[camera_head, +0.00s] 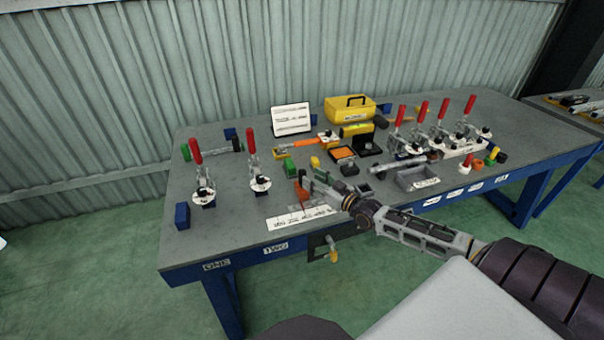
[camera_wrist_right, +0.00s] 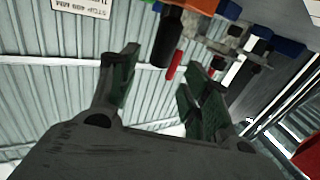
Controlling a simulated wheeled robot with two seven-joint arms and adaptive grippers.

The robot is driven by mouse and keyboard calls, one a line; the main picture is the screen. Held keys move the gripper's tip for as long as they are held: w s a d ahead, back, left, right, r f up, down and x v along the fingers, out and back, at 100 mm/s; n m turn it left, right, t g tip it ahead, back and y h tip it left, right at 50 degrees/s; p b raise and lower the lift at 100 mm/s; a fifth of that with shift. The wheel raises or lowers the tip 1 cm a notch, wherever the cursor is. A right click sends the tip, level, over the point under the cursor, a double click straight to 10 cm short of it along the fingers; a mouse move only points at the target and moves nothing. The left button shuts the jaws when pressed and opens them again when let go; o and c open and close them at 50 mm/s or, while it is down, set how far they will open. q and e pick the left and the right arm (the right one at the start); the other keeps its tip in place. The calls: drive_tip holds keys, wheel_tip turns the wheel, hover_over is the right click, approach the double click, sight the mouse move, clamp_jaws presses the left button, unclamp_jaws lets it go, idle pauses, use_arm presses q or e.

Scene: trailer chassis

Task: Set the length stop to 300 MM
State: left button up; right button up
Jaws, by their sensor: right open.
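A white printed scale strip (camera_head: 298,218) lies along the table's front edge, left of centre; its numbers are too small to read surely. A small orange-red piece (camera_head: 302,194) stands just behind it and may be the length stop; my gripper partly hides what is around it. My right gripper (camera_head: 320,186) is beside this piece, fingers pointing left. In the right wrist view the gripper (camera_wrist_right: 163,82) is open, with nothing seen between its fingers. I cannot tell whether it touches anything. My left gripper is not in view.
Red-handled toggle clamps (camera_head: 203,188) stand at the left and right of the blue-legged table (camera_head: 185,250). The front left tabletop is mostly clear.

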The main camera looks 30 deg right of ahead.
sight(305, 174)
drive_tip(key=shift+x, duration=1.9)
drive_tip(key=shift+w+a+b, duration=0.15)
drive_tip(key=shift+w+b, duration=0.15)
drive_tip(key=shift+w, duration=0.35)
drive_tip(key=shift+w+a, duration=0.15)
drive_tip(key=shift+w, duration=0.4)
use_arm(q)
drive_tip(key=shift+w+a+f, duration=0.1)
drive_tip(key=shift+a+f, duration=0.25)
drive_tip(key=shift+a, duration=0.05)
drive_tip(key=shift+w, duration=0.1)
